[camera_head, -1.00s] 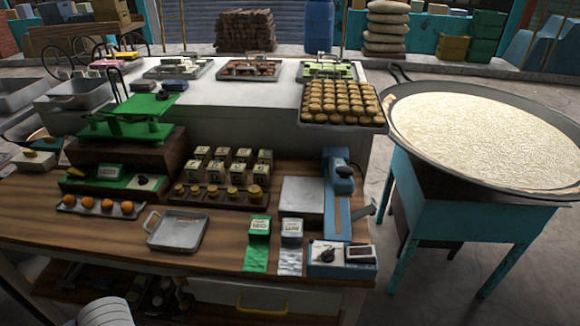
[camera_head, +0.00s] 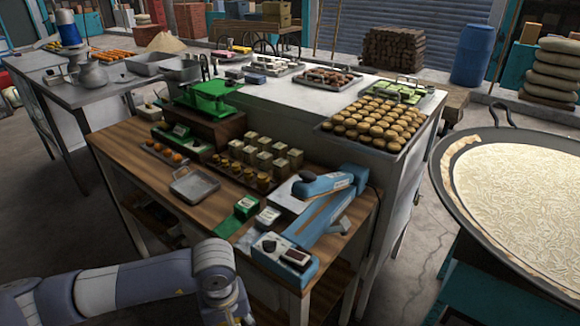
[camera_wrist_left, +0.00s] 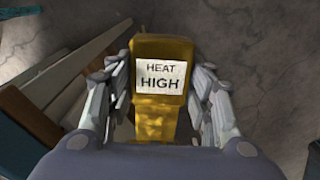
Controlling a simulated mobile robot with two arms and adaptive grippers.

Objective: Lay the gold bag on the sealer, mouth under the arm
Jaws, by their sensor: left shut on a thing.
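The gold bag (camera_wrist_left: 158,110) shows in the left wrist view, upright in the picture, with a white label reading "HEAT HIGH". My left gripper (camera_wrist_left: 160,88) is shut on it, a finger on each side. In the head view my left arm comes in at the bottom left, its wrist low in front of the bench; the bag is not distinguishable there. The blue sealer (camera_head: 313,222) lies on the bench's right end, with a knob box at its near end and its blue arm (camera_head: 325,184) at the far end. My right gripper is not in view.
A green pouch (camera_head: 238,215) and a silver pouch (camera_head: 262,222) lie just left of the sealer. A metal tray (camera_head: 194,186) and small tins sit farther left on the wooden bench (camera_head: 140,165). A large pan (camera_head: 520,190) stands to the right, across a floor gap.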

